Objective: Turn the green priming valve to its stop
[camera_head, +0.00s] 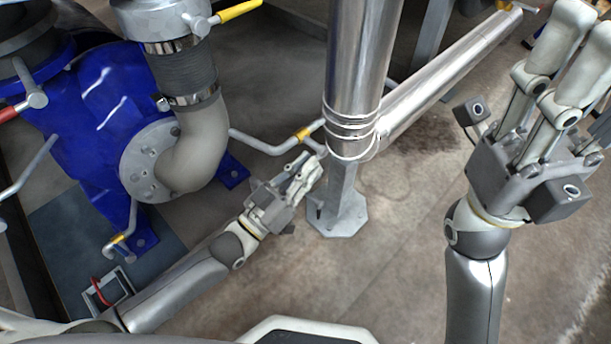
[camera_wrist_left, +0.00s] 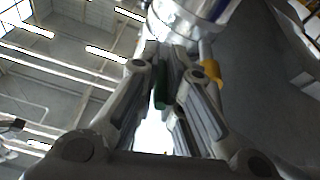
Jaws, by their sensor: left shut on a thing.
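The green valve handle (camera_wrist_left: 160,88) shows in the left wrist view as a narrow dark green strip between my left fingers. My left gripper (camera_wrist_left: 175,75) is shut on it. In the head view my left gripper (camera_head: 308,170) is beside the upright steel pipe, near the end of a thin grey pipe with a yellow band. The green handle is hidden there by the fingers, so its turn angle cannot be told. My right gripper (camera_head: 585,40) is raised at the upper right, its fingers apart and empty.
The steel pipe (camera_head: 352,70) stands on a grey foot (camera_head: 340,215) right by my left gripper. The thin pipe (camera_head: 262,145) reaches it from the left. A blue pump (camera_head: 95,105) with a grey elbow (camera_head: 195,150) stands at the left. A yellow lever (camera_head: 238,10) is above. Floor at centre right is clear.

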